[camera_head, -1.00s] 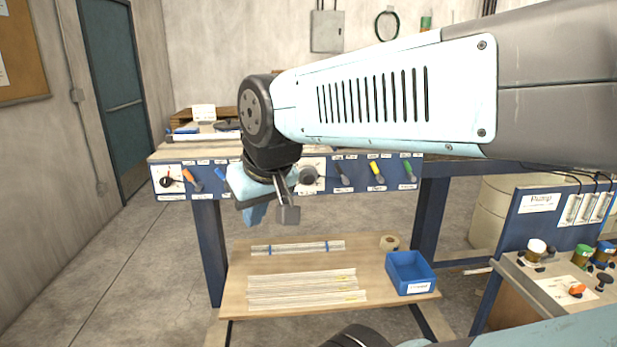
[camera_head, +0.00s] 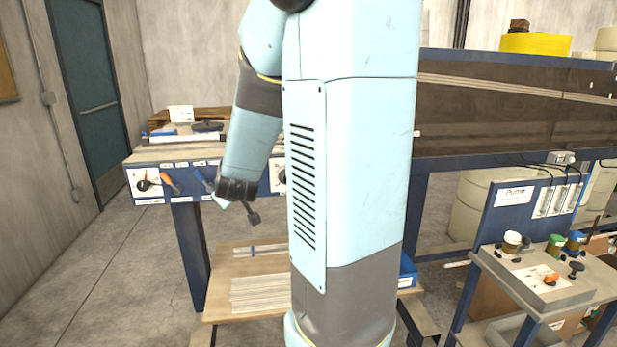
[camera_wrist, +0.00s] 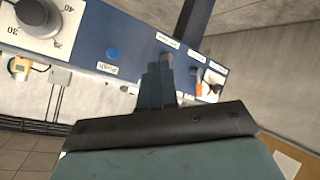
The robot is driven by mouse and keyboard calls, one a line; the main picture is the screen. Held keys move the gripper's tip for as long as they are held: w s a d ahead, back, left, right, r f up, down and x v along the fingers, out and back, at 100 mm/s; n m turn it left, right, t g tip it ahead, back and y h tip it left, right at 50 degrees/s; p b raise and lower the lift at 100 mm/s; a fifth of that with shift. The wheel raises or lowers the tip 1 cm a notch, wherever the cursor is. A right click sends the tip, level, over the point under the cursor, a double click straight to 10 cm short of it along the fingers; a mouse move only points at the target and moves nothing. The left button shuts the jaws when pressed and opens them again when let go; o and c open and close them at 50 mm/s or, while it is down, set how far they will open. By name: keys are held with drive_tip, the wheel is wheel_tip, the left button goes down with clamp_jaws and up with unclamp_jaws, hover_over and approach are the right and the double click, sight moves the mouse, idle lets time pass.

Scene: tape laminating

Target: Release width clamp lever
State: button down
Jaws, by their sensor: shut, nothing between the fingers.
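My gripper (camera_wrist: 158,85) is at the blue front panel (camera_wrist: 90,30), its blue fingers together in the wrist view. In the head view its light tip (camera_head: 221,203) is at the panel's lower edge, right of the orange lever (camera_head: 170,183). A blue lever (camera_head: 203,181) stands just above and left of the tip; I cannot tell whether they touch. The orange lever also shows in the wrist view (camera_wrist: 199,89), right of the fingers. A round blue part (camera_wrist: 112,52) is left of the fingers. Labels are too small to read, so the width clamp lever cannot be identified by name.
A black dial (camera_wrist: 38,14) is left of the fingers in the wrist view. A black knob (camera_head: 143,185) is at the panel's left end. My arm hides the panel's right part in the head view. A pump stand (camera_head: 530,220) is at the right. Open floor lies at the left.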

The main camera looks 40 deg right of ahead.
drive_tip(key=s+d+f+n+h, duration=0.1)
drive_tip(key=d+f+n+h, duration=0.2)
drive_tip(key=d+h, duration=0.4)
drive_tip(key=s+d+f+n+h, duration=0.2)
drive_tip(key=d+f+n+h, duration=0.2)
drive_tip(key=d+h, duration=0.4)
drive_tip(key=shift+s+d+n+g, duration=0.3)
drive_tip(key=shift+d+n+g, duration=0.1)
drive_tip(key=shift+d, duration=0.55)
drive_tip(key=s+d+r+x, duration=0.1)
drive_tip(key=s+x, duration=0.1)
drive_tip(key=x, duration=1)
drive_tip(key=shift+d+r, duration=0.2)
drive_tip(key=shift+d, duration=0.1)
